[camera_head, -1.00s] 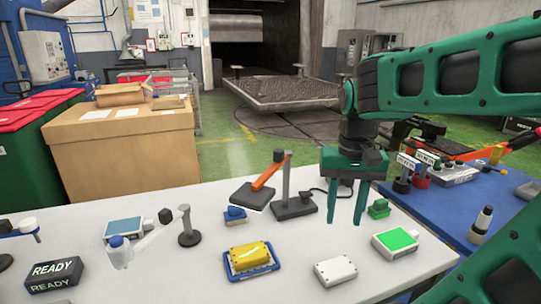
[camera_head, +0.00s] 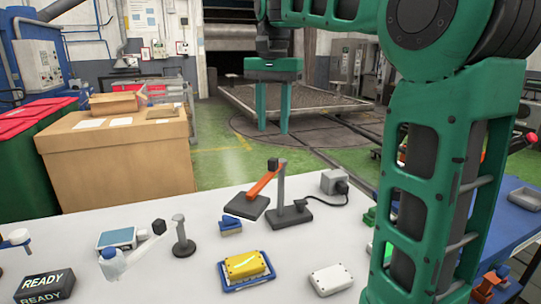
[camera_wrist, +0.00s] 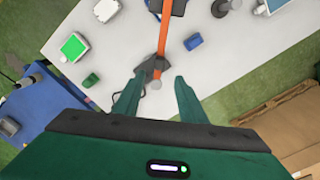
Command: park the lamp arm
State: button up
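The orange lamp arm (camera_head: 262,184) slants down to the left from a black block by the top of a grey post (camera_head: 281,184). The post stands on a dark base (camera_head: 291,215), and a dark flat plate (camera_head: 254,207) lies below the arm's lower end. The orange arm also shows in the wrist view (camera_wrist: 163,38), ahead of the fingertips. My gripper (camera_head: 273,130) is open and empty, raised clear above and behind the post in the head view. In the wrist view its two fingers (camera_wrist: 160,82) are spread, with the post's area between and beyond them.
A grey box (camera_head: 334,182) joins the base by a cable. A blue block (camera_head: 230,225), a yellow box in a blue tray (camera_head: 228,287) and a white box (camera_head: 331,280) lie nearby. A second post (camera_head: 181,237) with a white arm stands left.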

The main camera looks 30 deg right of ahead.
aim_at(273, 159)
notch_tip(273, 159, down, 9)
jog(key=shift+f, duration=0.1)
dwell(0.3)
grip_shut()
